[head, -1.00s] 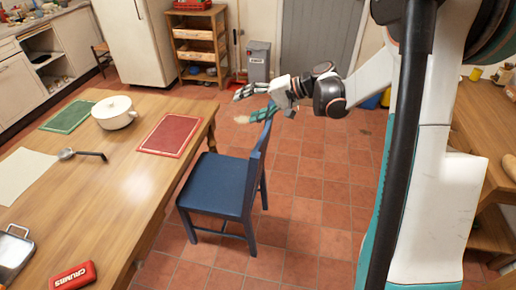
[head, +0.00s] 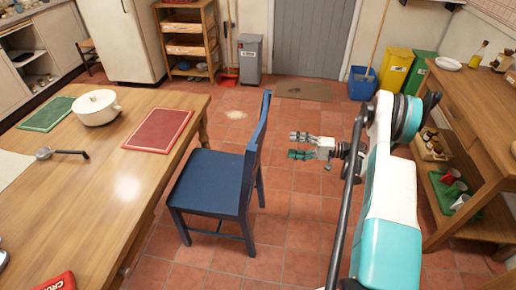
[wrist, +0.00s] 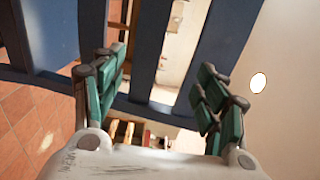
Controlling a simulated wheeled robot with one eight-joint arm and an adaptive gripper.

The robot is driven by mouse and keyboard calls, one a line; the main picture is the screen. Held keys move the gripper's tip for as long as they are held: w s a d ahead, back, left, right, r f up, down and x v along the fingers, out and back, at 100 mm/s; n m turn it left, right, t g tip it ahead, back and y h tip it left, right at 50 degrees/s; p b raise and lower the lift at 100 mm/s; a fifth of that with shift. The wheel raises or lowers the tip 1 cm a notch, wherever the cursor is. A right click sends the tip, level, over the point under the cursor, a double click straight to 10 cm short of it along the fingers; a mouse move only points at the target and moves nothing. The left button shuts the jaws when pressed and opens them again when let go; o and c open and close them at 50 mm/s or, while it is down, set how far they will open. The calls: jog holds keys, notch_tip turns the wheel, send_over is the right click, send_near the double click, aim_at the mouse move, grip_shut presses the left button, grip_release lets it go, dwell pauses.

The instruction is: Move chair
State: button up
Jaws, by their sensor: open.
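The blue wooden chair (head: 212,184) stands upright on the tiled floor, its seat beside the long table and its back on the right. My gripper (head: 292,146) is to the right of the chair's back, its fingers pointing left toward it, with a gap in the head view. In the wrist view my gripper's (wrist: 160,85) green-padded fingers are spread apart. The chair back's blue slats (wrist: 148,45) show ahead of and between them. Nothing is held.
The wooden table (head: 120,190) bears a white pot (head: 97,107) and a red mat (head: 158,130). A wooden shelf unit (head: 470,110) stands at right. Grey, blue, yellow and green bins are along the back. A doormat (head: 303,91) lies before the grey door. Floor between is clear.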

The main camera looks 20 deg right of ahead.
jog(key=x, duration=0.5)
jog(key=f+x, duration=0.1)
jog(key=x, duration=0.9)
jog(key=shift+s+a+f, duration=0.1)
jog(key=shift+f, duration=0.3)
jog(key=shift+c, duration=0.6)
grip_shut()
